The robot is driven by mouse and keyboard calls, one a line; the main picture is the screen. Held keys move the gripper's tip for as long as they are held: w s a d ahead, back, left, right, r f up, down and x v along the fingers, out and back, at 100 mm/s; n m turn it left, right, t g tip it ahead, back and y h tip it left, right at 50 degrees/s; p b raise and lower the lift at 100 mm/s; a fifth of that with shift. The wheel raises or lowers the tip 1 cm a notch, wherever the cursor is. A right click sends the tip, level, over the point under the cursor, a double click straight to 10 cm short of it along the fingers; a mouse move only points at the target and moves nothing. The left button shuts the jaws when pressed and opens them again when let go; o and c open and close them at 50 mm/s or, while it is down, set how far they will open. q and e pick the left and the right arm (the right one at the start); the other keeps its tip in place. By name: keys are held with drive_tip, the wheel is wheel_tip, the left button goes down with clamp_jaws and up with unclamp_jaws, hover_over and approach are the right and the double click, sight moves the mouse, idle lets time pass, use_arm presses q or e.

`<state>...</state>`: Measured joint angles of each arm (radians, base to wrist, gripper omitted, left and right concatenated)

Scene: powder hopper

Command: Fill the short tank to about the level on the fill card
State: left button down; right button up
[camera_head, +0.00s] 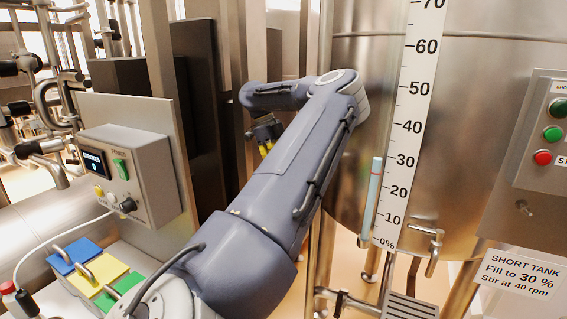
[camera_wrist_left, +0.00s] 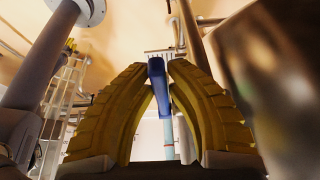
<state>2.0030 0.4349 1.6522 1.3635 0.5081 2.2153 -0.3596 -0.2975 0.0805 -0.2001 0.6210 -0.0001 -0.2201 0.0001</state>
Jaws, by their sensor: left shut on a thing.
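The steel short tank (camera_head: 460,130) stands on the right, with a white percent scale (camera_head: 412,90) down its front. A pale blue upright column (camera_head: 371,205) beside the scale has its top near the 30 mark; I cannot tell whether that top is a fill level or the tube's end. The fill card (camera_head: 521,274) reads "SHORT TANK, Fill to 30 %, Stir at 40 rpm". My left gripper (camera_head: 265,144) is small and partly hidden in the head view. In the left wrist view its yellow fingers (camera_wrist_left: 162,75) are closed around a blue bar (camera_wrist_left: 157,77).
A grey control box (camera_head: 128,175) with a lit display and green switch is at left. Blue, yellow and green blocks (camera_head: 92,272) with handles sit below it. A button panel (camera_head: 545,140) is at far right. Pipes and posts crowd the gripper.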

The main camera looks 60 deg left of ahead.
use_arm(q)
drive_tip(key=shift+d+f+t+h, duration=0.1)
drive_tip(key=shift+f+t+h, duration=0.2)
drive_tip(key=shift+f+h, duration=0.25)
drive_tip(key=shift+s+f, duration=0.15)
drive_tip(key=shift+s, duration=0.05)
idle(1.2)
drive_tip(key=c, duration=1.4)
unclamp_jaws()
drive_tip(key=shift+a, duration=0.2)
drive_tip(key=shift+o, duration=0.5)
drive_tip(key=shift+w+d, duration=0.1)
drive_tip(key=shift+r, duration=0.45)
drive_tip(key=v, duration=1.1)
